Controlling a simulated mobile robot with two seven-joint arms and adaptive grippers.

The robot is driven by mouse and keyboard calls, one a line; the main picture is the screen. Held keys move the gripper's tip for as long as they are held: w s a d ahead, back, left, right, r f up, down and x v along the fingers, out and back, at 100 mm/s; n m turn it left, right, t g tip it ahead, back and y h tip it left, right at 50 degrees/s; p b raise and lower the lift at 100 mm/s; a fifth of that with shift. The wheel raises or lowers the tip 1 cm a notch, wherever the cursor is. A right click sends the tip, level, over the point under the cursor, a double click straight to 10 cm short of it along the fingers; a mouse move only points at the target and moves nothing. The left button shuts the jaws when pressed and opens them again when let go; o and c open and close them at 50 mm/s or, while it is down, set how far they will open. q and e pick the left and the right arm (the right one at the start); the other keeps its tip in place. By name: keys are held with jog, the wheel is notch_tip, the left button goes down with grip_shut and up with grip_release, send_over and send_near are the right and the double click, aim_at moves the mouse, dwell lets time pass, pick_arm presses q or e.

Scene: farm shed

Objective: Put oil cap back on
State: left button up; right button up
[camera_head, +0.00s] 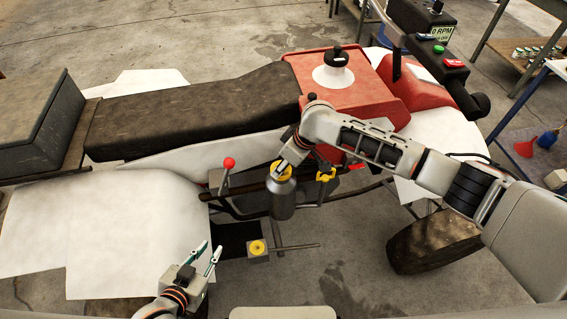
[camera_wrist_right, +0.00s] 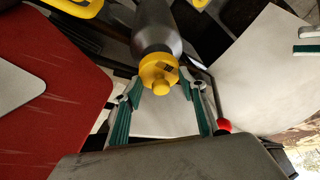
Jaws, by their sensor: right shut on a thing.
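A grey bottle (camera_head: 283,200) with a yellow top (camera_head: 281,172) stands upright beside the vehicle in the head view. My right gripper (camera_head: 284,165) is at its top. In the right wrist view the bottle (camera_wrist_right: 155,30) and its yellow top (camera_wrist_right: 159,72) lie between my right gripper's teal fingers (camera_wrist_right: 160,95), which are shut on the top. A round yellow cap-like piece (camera_head: 257,247) sits on a small grey block below the bottle; I cannot tell whether it is the oil cap. My left gripper (camera_head: 206,256) is open and empty, left of that block.
A red-knobbed lever (camera_head: 228,163) and a yellow fitting (camera_head: 325,174) flank the bottle.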

jog(key=shift+p, duration=0.5)
dwell(0.8)
jog(key=o, duration=1.7)
jog(key=shift+o, duration=0.2)
jog(key=shift+r, duration=0.1)
jog(key=shift+r+p, duration=1.2)
jog(key=shift+p, duration=0.5)
jog(key=shift+r+p, duration=0.7)
jog(key=shift+r, duration=1.5)
